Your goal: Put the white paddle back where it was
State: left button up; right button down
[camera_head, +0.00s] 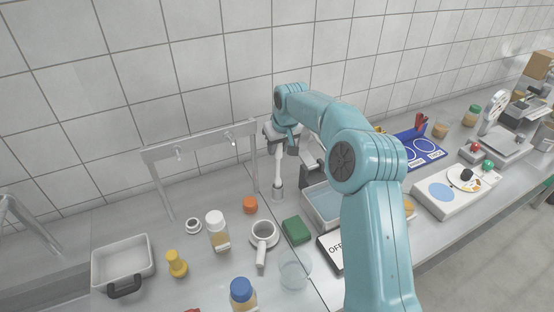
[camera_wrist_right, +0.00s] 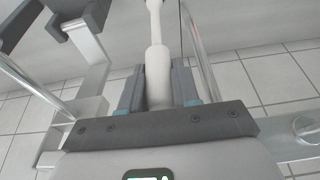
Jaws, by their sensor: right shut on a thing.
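The white paddle (camera_head: 279,165) hangs roughly upright below my right gripper (camera_head: 281,138) in the head view, near the wall. Its lower end is a wider grey-white part (camera_head: 278,190) just above or at the table; I cannot tell if it touches. In the right wrist view, my right gripper (camera_wrist_right: 158,88) is shut on the thick pale handle of the paddle (camera_wrist_right: 157,65), with its thin shaft leading away. A metal rail rack (camera_head: 205,146) with small hooks stands left of the paddle; no paddle hangs on the visible hooks. My left gripper is not in view.
Near the paddle stand an orange cap (camera_head: 250,205), a white mortar-like cup (camera_head: 263,236), a green sponge (camera_head: 297,229) and a metal basin (camera_head: 324,207). A white-capped jar (camera_head: 217,230) and a grey tray (camera_head: 122,262) lie left.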

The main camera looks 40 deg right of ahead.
aim_at(277, 159)
jog(key=shift+s+a+f, duration=0.45)
jog(key=shift+s+a, duration=0.15)
jog(key=shift+s, duration=0.1)
jog(key=x, duration=0.3)
jog(key=shift+d, duration=0.15)
jog(key=shift+w+d+f, duration=0.15)
jog(key=shift+d+f, duration=0.05)
jog(key=shift+f, duration=0.1)
jog(key=shift+s+a+r, duration=0.15)
jog(key=shift+s, duration=0.05)
jog(key=c, duration=0.8)
grip_release()
jog(key=shift+s+a+r, duration=0.25)
jog(key=shift+r, duration=0.05)
jog(key=shift+w+d+f, duration=0.25)
jog(key=shift+w+f, duration=0.05)
jog(key=shift+w, duration=0.05)
pick_arm(q)
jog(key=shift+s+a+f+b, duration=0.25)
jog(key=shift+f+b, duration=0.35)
jog(key=shift+b, duration=0.1)
pick_arm(e)
jog(key=v, duration=1.2)
jog(key=shift+a+r, duration=0.1)
jog(key=shift+r, duration=0.05)
